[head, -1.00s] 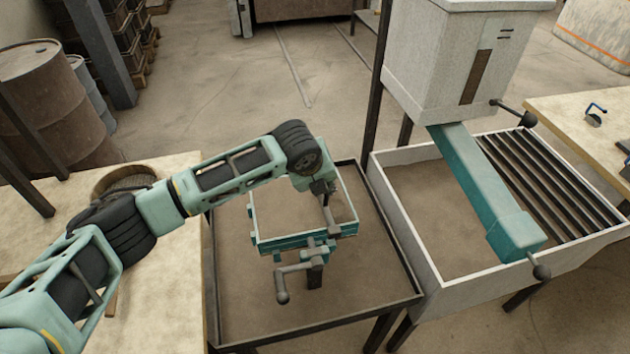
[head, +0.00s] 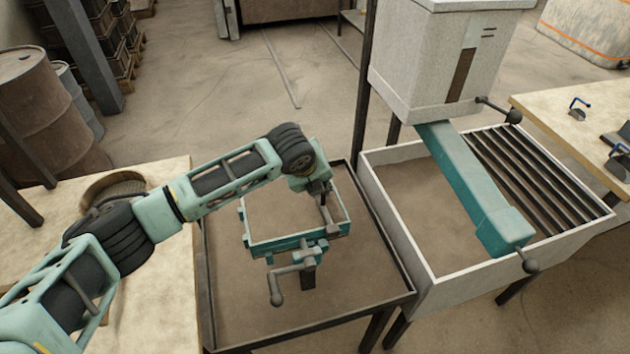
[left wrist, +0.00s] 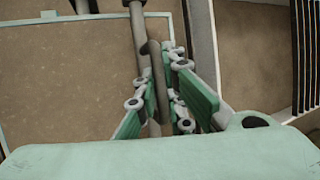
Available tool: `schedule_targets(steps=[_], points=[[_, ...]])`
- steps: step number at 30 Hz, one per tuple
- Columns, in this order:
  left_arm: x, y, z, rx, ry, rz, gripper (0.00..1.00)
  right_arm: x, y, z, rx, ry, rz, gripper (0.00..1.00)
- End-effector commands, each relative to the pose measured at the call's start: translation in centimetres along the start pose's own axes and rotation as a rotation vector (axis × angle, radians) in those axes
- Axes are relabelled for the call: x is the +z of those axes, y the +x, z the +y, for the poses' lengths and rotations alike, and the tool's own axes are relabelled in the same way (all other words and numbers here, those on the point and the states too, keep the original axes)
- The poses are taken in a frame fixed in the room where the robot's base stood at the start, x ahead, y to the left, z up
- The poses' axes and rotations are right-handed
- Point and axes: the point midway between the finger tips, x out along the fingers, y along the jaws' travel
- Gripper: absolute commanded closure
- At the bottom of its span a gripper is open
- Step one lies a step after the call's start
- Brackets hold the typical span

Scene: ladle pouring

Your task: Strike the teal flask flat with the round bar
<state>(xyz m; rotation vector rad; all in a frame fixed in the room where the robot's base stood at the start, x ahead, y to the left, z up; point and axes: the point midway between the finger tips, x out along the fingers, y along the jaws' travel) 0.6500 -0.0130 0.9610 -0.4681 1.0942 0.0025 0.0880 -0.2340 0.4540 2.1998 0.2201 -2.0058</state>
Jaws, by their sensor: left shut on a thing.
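The teal flask (head: 287,245) is a rectangular frame with a pale rim, lying over a dark-edged tray in the middle of the head view. Brown material shows inside it. My left gripper (head: 322,190) is over the flask's right part. In the left wrist view my left gripper (left wrist: 158,95) is shut on a grey rod, the round bar (left wrist: 140,40), which runs up the picture between its fingers, above the flask's inside and near its right edge (left wrist: 170,28). Whether the bar touches the rim I cannot tell. My right gripper is not in view.
A grey crank handle (head: 275,290) sticks out at the flask's near side. To the right stand a pale box frame (head: 470,270), a hopper (head: 440,60) and its teal chute (head: 475,190). A table (head: 560,110) is further right. The tray (head: 220,325) has bare room in front.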

Motion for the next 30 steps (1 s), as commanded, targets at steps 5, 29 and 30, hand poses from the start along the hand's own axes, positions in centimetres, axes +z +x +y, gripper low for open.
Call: schedule_targets(steps=[5, 29, 30], points=[[-0.3, 0.5, -1.3, -0.002, 0.001, 0.001, 1.00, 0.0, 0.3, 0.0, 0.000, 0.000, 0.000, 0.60], [-0.7, 1.8, -4.8, -0.002, 0.000, 0.001, 1.00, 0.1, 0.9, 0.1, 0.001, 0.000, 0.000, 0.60], [-0.7, 1.7, -4.8, -0.002, 0.000, 0.001, 1.00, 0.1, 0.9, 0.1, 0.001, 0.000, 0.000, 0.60]])
